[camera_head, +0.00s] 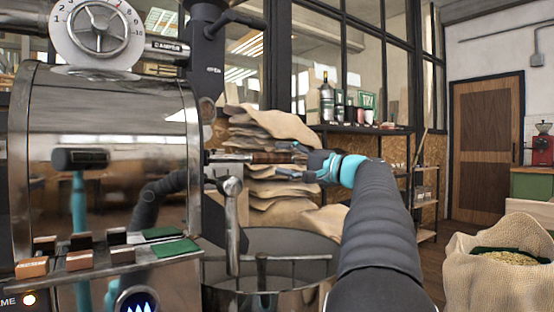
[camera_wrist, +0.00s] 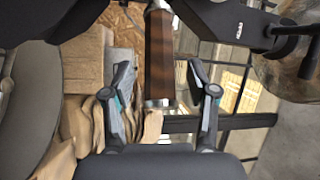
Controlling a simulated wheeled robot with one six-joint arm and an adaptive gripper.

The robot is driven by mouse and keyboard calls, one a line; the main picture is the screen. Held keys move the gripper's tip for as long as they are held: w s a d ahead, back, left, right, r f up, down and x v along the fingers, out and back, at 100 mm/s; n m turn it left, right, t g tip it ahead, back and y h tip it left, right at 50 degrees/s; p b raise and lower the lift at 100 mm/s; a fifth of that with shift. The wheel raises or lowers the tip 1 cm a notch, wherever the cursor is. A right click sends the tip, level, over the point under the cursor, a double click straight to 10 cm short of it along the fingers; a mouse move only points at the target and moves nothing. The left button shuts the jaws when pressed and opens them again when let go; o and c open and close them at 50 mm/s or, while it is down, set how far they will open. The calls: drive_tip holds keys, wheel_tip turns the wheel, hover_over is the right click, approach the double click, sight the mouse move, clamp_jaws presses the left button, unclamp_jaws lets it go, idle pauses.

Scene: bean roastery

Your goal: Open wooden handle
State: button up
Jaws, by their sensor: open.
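The wooden handle (camera_head: 268,157) is a brown bar with metal ends, sticking out to the right from the front of the steel roaster (camera_head: 120,190). In the wrist view the wooden handle (camera_wrist: 160,55) stands upright in the picture, between the fingers. My gripper (camera_head: 289,160) is open at the handle's free end in the head view. In the wrist view my gripper (camera_wrist: 158,75) has one finger on each side of the handle, with a visible gap on both sides. I cannot tell how far the fingers reach along it in depth.
A round metal cooling bin (camera_head: 265,290) lies below my arm. Stacked burlap sacks (camera_head: 285,190) are behind the handle. A dark pipe with a lever (camera_head: 205,45) rises above it. An open sack of beans (camera_head: 500,260) stands at the right. Floor shows before the wooden door (camera_head: 487,145).

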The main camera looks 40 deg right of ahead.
drive_tip(key=v, duration=0.9)
drive_tip(key=shift+s, duration=0.15)
idle(0.4)
drive_tip(key=shift+c, duration=1.2)
drive_tip(key=s+d+m+h, duration=0.1)
drive_tip(key=s+d, duration=0.1)
drive_tip(key=shift+s+d+r+m+h, duration=0.2)
drive_tip(key=shift+s+r+m+h, duration=0.15)
drive_tip(key=shift+m+h, duration=0.05)
drive_tip(key=c, duration=0.8)
drive_tip(key=s+d+m+h, duration=0.1)
drive_tip(key=s, duration=0.1)
drive_tip(key=s+d+r+m+h, duration=0.1)
drive_tip(key=d+m, duration=0.1)
drive_tip(key=shift+s, duration=0.4)
clamp_jaws()
drive_tip(key=a+x, duration=0.2)
drive_tip(key=x, duration=1)
drive_tip(key=shift+a+f, duration=0.25)
drive_tip(key=shift+f, duration=0.1)
